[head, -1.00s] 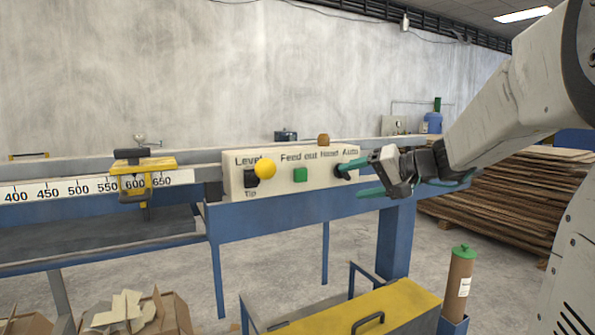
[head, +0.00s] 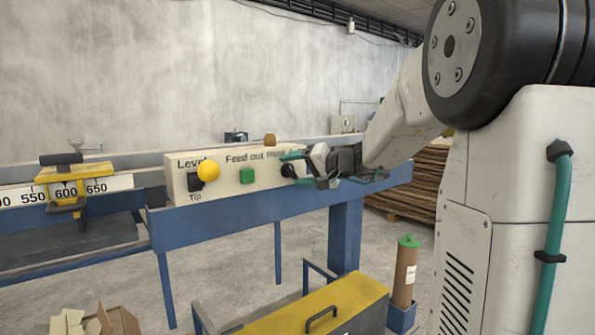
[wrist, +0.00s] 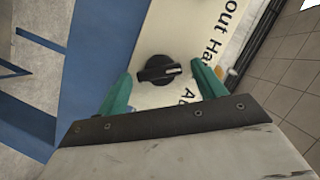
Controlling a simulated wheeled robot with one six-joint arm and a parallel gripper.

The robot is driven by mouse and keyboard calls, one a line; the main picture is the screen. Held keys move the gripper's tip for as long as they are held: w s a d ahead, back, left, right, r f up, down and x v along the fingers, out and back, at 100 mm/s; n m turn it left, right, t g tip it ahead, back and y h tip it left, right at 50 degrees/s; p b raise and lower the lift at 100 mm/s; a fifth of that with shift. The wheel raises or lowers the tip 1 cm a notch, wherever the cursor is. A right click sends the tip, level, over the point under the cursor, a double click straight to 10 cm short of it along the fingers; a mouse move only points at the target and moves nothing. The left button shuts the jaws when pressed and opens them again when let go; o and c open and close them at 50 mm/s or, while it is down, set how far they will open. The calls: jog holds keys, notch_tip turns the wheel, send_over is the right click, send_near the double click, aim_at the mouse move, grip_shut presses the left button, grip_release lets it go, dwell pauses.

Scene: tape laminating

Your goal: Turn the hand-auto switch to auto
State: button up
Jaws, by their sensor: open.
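The hand-auto switch (wrist: 159,70) is a black rotary knob on the cream control panel (wrist: 178,38), below the printed words "Hand" and "Auto". My gripper (wrist: 161,88) has green fingers, which are open on either side of the knob in the wrist view; I see no contact. In the head view my gripper (head: 300,168) is at the right end of the panel (head: 219,182), in front of the lettering. The knob shows there only as a small dark shape (head: 288,170) beside the fingers, partly hidden.
A blue beam (head: 240,209) runs under the panel. A yellow-topped case (head: 318,312) and a brown cylinder (head: 405,274) stand below.

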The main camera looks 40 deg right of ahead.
jog(key=shift+c, duration=0.3)
jog(key=c, duration=0.9)
jog(key=shift+c, duration=0.2)
jog(key=shift+m, duration=0.3)
jog(key=shift+o, duration=0.2)
jog(key=shift+d+f+m+t+y, duration=0.15)
jog(key=shift+m+t+y, duration=0.4)
jog(key=shift+m, duration=0.65)
jog(key=m+t, duration=0.1)
jog(key=m, duration=0.2)
jog(key=m+t, duration=0.1)
jog(key=m, duration=0.2)
jog(key=f+m+t, duration=0.1)
jog(key=m, duration=0.3)
jog(key=shift+t+y, duration=0.25)
jog(key=shift+y, duration=0.1)
jog(key=shift+m, duration=0.3)
